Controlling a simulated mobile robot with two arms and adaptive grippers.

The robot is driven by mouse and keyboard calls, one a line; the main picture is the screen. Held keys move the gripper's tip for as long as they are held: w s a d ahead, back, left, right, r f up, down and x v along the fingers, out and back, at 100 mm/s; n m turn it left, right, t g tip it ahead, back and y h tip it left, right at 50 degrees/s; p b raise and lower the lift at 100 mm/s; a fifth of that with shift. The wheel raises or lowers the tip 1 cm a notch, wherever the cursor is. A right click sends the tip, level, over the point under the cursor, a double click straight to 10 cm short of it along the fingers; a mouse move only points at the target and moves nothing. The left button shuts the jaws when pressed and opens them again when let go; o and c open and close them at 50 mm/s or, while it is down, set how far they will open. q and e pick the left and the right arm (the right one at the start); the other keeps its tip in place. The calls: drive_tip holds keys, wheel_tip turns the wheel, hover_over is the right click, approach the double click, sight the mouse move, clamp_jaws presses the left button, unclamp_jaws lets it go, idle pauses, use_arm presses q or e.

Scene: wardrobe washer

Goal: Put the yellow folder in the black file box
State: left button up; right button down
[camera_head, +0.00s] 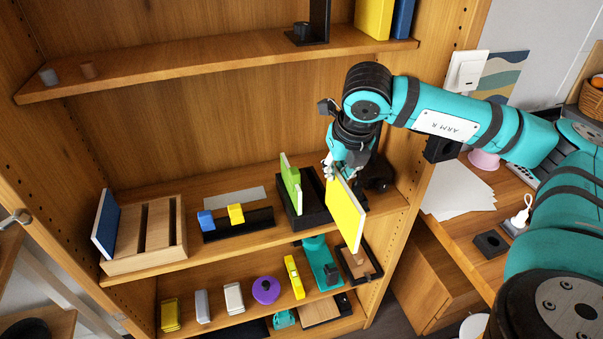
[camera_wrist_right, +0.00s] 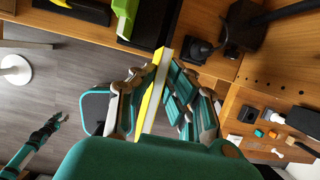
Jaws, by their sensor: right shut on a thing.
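The yellow folder (camera_head: 345,216) is a flat upright panel, held in front of the middle shelf. My right gripper (camera_head: 332,168) is shut on its upper edge; the right wrist view shows the folder (camera_wrist_right: 152,100) between the two fingers (camera_wrist_right: 158,92). The black file box (camera_head: 307,214) stands on the middle shelf just left of the folder, with a green folder (camera_head: 291,184) upright in it. The yellow folder overlaps the box's right side in the head view; I cannot tell whether they touch.
A wooden file box (camera_head: 150,262) with a blue folder (camera_head: 106,224) stands at the left of this shelf. A black tray (camera_head: 238,226) with blue and yellow blocks lies between the boxes. A dark object (camera_head: 379,176) stands behind my right gripper. The upper shelf (camera_head: 200,62) overhangs.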

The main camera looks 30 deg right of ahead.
drive_tip(key=w+d+p, duration=0.4)
drive_tip(key=w+p, duration=0.1)
drive_tip(key=w, duration=1)
wheel_tip(320, 180, down, 7)
drive_tip(key=p, duration=0.3)
drive_tip(key=shift+w+f, duration=0.1)
drive_tip(key=shift+f, duration=0.15)
drive_tip(key=c, duration=1.4)
unclamp_jaws()
